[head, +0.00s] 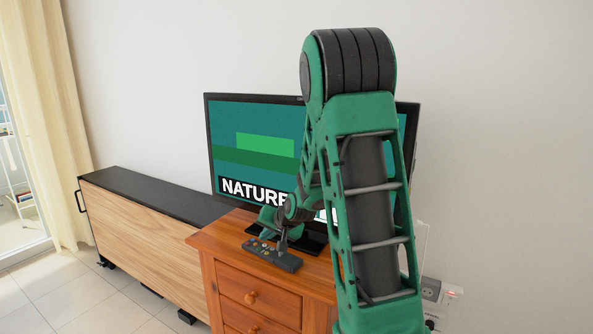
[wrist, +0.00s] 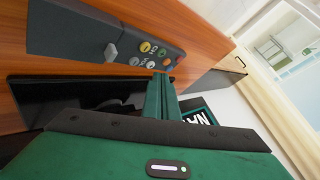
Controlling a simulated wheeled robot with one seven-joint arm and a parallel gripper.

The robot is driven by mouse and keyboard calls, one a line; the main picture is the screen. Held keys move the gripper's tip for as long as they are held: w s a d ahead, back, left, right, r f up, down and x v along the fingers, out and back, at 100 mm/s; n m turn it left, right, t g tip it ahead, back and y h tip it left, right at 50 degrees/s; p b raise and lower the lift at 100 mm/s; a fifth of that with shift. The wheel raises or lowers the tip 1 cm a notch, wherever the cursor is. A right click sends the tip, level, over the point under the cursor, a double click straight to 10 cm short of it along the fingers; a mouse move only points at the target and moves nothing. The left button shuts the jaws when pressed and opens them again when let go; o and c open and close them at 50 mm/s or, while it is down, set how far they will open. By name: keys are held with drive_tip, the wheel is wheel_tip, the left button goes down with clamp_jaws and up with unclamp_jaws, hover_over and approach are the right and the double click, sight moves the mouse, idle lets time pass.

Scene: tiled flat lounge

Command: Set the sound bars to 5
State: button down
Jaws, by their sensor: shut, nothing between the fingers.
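A dark remote (head: 285,261) with coloured buttons lies on the wooden drawer unit, in front of the television (head: 252,140). The screen shows green bands and the word "NATURE"; my arm covers its right part, and I see no sound bars. My gripper (head: 283,247) is shut and empty, pointing down at the remote. In the wrist view its fingertips (wrist: 162,78) are close to the coloured buttons; I cannot tell whether they touch.
The wooden drawer unit (head: 248,291) carries the remote and the television. A long, low wood-fronted cabinet (head: 145,236) with a black top stands to its left. A curtain and window are at the far left. Tiled floor (head: 60,300) is clear at the front left.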

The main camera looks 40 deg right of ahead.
drive_tip(key=shift+f, duration=0.2)
drive_tip(key=shift+f, duration=0.2)
drive_tip(key=shift+f, duration=0.2)
idle(0.7)
drive_tip(key=shift+r, duration=0.65)
wheel_tip(320, 180, up, 6)
idle(0.8)
drive_tip(key=shift+s, duration=0.1)
idle(0.6)
